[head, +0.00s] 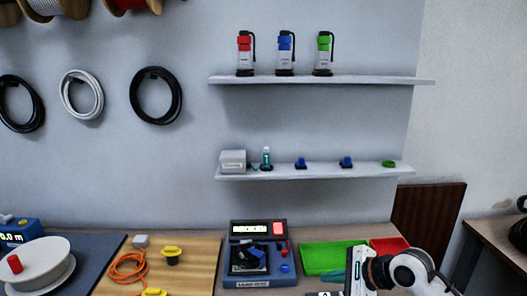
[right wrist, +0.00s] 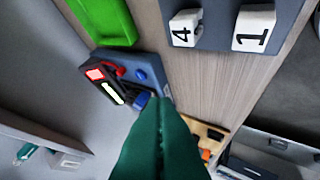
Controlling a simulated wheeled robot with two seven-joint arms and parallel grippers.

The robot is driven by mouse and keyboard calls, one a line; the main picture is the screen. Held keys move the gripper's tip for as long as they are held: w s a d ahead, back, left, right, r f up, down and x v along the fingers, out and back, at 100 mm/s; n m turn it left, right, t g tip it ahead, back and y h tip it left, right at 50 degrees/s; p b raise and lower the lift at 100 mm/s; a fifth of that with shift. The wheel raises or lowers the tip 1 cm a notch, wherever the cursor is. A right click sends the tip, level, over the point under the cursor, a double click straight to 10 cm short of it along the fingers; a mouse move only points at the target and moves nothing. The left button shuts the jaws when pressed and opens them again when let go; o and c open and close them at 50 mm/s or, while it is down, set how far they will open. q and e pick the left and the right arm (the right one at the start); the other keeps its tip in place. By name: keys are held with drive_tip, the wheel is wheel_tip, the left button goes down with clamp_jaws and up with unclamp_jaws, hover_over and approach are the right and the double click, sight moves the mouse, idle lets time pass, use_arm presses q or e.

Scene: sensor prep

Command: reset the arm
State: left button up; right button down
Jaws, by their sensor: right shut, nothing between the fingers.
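My right arm (head: 405,272) comes in at the lower right of the head view, over the front right of the bench. My right gripper (head: 334,276) has teal fingers that point left, in front of the green tray (head: 322,257). In the right wrist view the fingers of this gripper (right wrist: 160,105) are pressed together with nothing between them. Their tips appear near the blue tester (right wrist: 125,85); I cannot tell the gap. My left gripper is in neither view.
The blue tester (head: 260,281) with a lit display stands left of the green tray. A red tray (head: 390,245) is behind my arm. White number blocks (right wrist: 186,28) sit on a grey strip. Two wall shelves (head: 315,171) hold small parts. An orange cable (head: 127,266) lies left.

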drive_tip(key=s+a+r+m+t+y, duration=0.5)
drive_tip(key=a+r+m+t+y, duration=0.4)
drive_tip(key=m, duration=0.5)
drive_tip(key=s+d+f+m+t+h, duration=0.15)
drive_tip(key=d+f+m+h, duration=0.25)
drive_tip(key=d+m+h, duration=0.75)
drive_tip(key=s+d+f+m+h, duration=0.2)
drive_tip(key=d+f+m+h, duration=0.45)
drive_tip(key=m, duration=0.95)
drive_tip(key=s+a+f+m+g+h, duration=0.1)
drive_tip(key=s+f+m+g, duration=0.65)
drive_tip(key=s+f, duration=0.25)
drive_tip(key=s+a+f+m+g+y, duration=0.1)
drive_tip(key=s+a+f+g, duration=0.15)
drive_tip(key=s, duration=0.35)
drive_tip(key=s+a+f+m+g+y, duration=0.1)
drive_tip(key=s+f+g, duration=0.25)
drive_tip(key=s, duration=0.35)
wheel_tip(320, 180, down, 24)
drive_tip(key=g, duration=0.2)
drive_tip(key=s+d+f+g, duration=0.1)
drive_tip(key=s+d+f, duration=0.1)
drive_tip(key=s+f, duration=1.5)
drive_tip(key=shift+d+f, duration=0.3)
drive_tip(key=shift+f, duration=0.05)
